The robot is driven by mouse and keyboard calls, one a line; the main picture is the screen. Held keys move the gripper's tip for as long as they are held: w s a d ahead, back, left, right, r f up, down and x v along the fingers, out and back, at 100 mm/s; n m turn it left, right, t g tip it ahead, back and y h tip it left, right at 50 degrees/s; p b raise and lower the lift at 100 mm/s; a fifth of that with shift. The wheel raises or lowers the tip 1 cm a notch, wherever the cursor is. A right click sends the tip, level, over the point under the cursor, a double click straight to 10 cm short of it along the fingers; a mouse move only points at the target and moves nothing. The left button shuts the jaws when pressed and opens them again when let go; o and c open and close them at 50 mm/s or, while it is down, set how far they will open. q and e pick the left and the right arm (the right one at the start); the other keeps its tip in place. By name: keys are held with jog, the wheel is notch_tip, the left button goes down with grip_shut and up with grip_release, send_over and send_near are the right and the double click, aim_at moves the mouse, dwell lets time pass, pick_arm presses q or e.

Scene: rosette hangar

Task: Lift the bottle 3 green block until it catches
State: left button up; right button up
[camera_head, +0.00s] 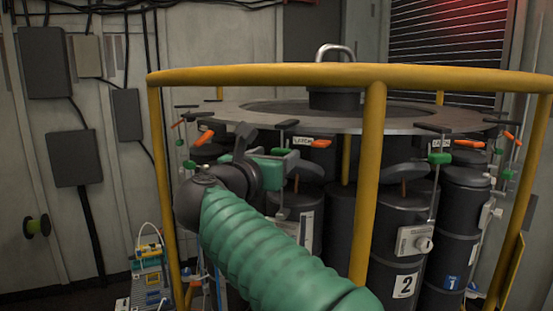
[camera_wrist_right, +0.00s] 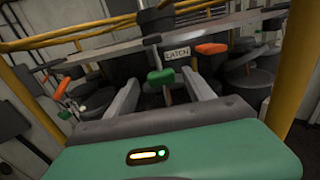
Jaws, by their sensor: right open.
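A green block (camera_wrist_right: 160,77) hangs on a thin rod below the ring, beside a LATCH label. In the wrist view it shows between the two fingers of my right gripper (camera_wrist_right: 163,82), which are apart. I cannot tell whether they touch it. In the head view my right gripper (camera_head: 290,164) reaches under the ring's near edge, and its green body and arm hide much of the bottle behind. The number on that bottle is hidden; it stands left of bottle 2 (camera_head: 403,225). An orange handle (camera_wrist_right: 212,48) is right of the LATCH label. My left gripper is out of view.
A yellow rail (camera_head: 270,75) with upright posts (camera_head: 367,190) surrounds the grey ring (camera_head: 395,123). Another green block (camera_head: 439,158) hangs above bottle 2. Bottle 1 (camera_head: 455,240) stands further right. Wall boxes (camera_head: 45,62) and a small equipment stack (camera_head: 147,262) are at left.

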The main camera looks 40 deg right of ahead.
jog(key=b+v, duration=0.2)
jog(key=v, duration=0.5)
jog(key=shift+w, duration=0.1)
dwell(0.4)
